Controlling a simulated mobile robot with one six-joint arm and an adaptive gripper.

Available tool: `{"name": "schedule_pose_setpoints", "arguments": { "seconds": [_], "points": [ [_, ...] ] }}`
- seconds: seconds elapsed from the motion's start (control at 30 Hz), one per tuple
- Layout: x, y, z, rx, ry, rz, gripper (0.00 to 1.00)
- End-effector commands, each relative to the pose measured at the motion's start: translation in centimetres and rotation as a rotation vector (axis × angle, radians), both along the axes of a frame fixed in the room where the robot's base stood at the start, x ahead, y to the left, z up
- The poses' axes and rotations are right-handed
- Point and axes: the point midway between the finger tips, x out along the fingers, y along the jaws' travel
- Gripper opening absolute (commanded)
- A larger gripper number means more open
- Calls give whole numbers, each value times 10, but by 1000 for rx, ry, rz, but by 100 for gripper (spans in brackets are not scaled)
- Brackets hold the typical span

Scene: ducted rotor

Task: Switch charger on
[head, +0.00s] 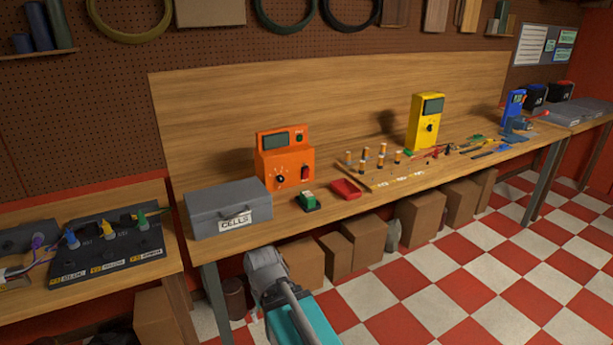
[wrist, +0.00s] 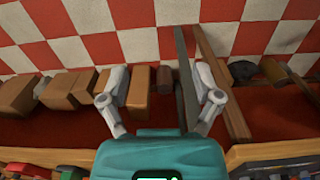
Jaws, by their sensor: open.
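The charger looks to be the orange unit (head: 285,163) upright on the workbench in the head view. It has a dark screen, a black knob and a red-and-black switch (head: 305,173) low on its front right; the switch position is too small to tell. My gripper (wrist: 161,78) shows in the wrist view with its two grey fingers spread and nothing between them. In the head view my grey and teal arm is in front of the bench, below and apart from the charger; the fingers are not clear there.
A grey CELLS box (head: 229,208) stands left of the charger. A small green-and-black block (head: 307,201) and a red tray (head: 346,189) lie in front. A yellow meter (head: 427,122) stands farther right. Cardboard boxes (head: 365,241) are under the bench. Checkered floor in front is clear.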

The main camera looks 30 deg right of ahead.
Motion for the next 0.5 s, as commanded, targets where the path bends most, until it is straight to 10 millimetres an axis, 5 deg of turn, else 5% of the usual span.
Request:
{"name": "schedule_pose_setpoints", "arguments": {
  "seconds": [0.1,0.5],
  "points": [
    [0,0,0,0,0,0,82],
    [0,0,0,0,0,0,8]
  ]
}}
